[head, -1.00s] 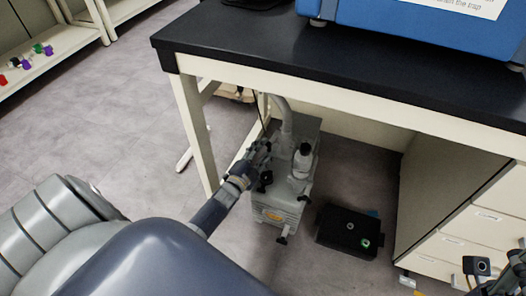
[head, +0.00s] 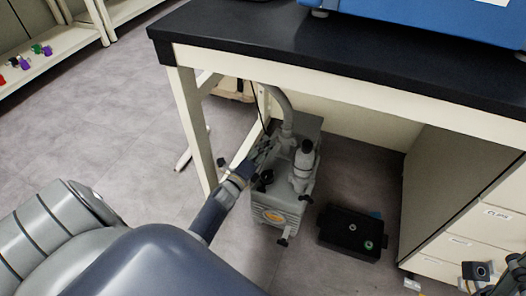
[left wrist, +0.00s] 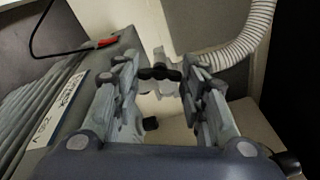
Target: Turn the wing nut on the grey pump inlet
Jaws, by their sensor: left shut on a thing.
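The grey pump (head: 273,212) stands on the floor under the bench; its ribbed body (left wrist: 55,105) fills the left of the left wrist view. My left gripper (head: 264,150) reaches under the bench to the inlet at the pump's top, by the base of the hose (head: 286,108). In the left wrist view, the black wing nut (left wrist: 160,74) lies crosswise between the fingertips of my left gripper (left wrist: 161,80), which is shut on it. The nut is hidden in the head view. My right gripper (head: 505,278) shows only partly at the lower right corner; its jaws are unclear.
The black bench top (head: 330,60) and its pale front leg (head: 190,120) stand close to my left arm. A black box (head: 350,236) lies on the floor right of the pump. Drawers (head: 465,225) stand farther right. The floor at left is clear.

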